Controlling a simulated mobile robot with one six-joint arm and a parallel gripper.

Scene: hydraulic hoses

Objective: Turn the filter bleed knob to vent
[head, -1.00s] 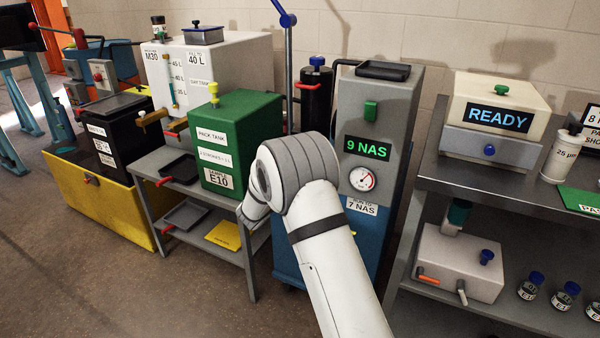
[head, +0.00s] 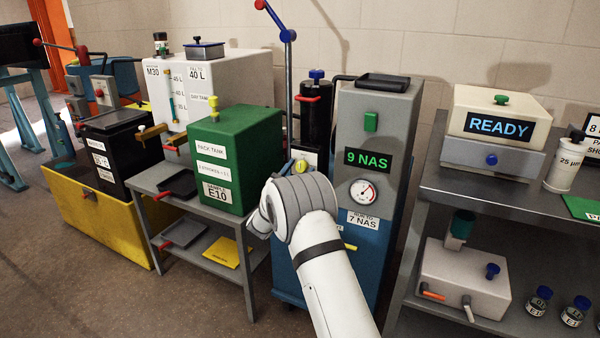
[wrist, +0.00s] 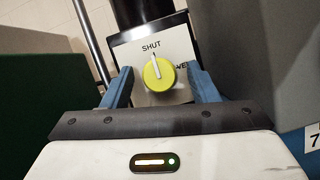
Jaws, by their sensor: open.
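The bleed knob (wrist: 158,75) is round and yellow-green with a white pointer line. It sits on a pale plate (wrist: 128,54), and its line points up to the word SHUT. A second word at the knob's right is partly hidden. My gripper (wrist: 160,80) is open, with one blue finger on each side of the knob. Gaps show between fingers and knob, so it is not gripped. In the head view the knob (head: 300,166) shows just above my arm, below the black filter housing (head: 316,112). My gripper is hidden there behind my arm.
The grey cart (head: 375,115) with the 9 NAS display stands close at the right. The green pack tank (head: 236,150) stands close at the left. A thin blue-jointed lever (head: 289,70) rises behind. A red handle (head: 308,99) crosses the filter housing.

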